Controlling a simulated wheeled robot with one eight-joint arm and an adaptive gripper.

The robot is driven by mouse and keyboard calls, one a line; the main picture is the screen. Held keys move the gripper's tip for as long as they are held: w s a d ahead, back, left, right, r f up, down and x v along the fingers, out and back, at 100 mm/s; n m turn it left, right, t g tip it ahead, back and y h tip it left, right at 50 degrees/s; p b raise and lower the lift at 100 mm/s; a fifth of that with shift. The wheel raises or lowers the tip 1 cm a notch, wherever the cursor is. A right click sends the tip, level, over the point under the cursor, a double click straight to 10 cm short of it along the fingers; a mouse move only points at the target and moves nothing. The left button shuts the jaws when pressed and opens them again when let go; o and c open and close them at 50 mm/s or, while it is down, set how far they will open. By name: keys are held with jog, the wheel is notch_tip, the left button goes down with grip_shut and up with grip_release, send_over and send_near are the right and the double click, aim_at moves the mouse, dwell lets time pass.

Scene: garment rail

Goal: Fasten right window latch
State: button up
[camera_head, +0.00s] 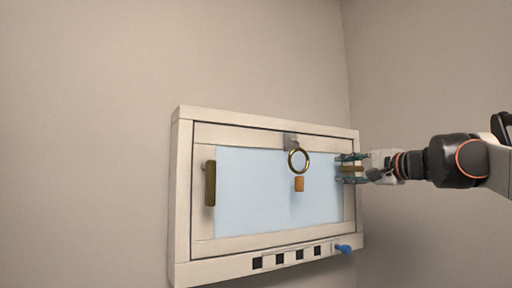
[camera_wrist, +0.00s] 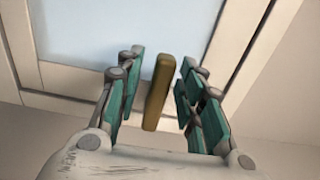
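The window (camera_head: 265,190) is a cream frame with a pale blue pane on the wall. The right latch (camera_head: 352,168) is a brown bar at the right side of the frame, lying roughly level in the head view. In the wrist view the right latch (camera_wrist: 159,92) stands between my fingers. My gripper (camera_head: 350,169) is open around the latch, with a gap on each side of it in the wrist view (camera_wrist: 158,95). The left latch (camera_head: 210,184) is a brown bar standing upright on the left side of the frame.
A brass ring (camera_head: 299,160) hangs from a grey bracket (camera_head: 290,140) at the top, with an orange block (camera_head: 299,184) below it. A blue handle (camera_head: 343,249) sticks out at lower right, beside several dark square holes (camera_head: 280,258) in the lower rail.

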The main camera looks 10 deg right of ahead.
jog(key=shift+s, duration=0.15)
jog(key=shift+c, duration=0.8)
jog(key=shift+a, duration=0.1)
grip_shut()
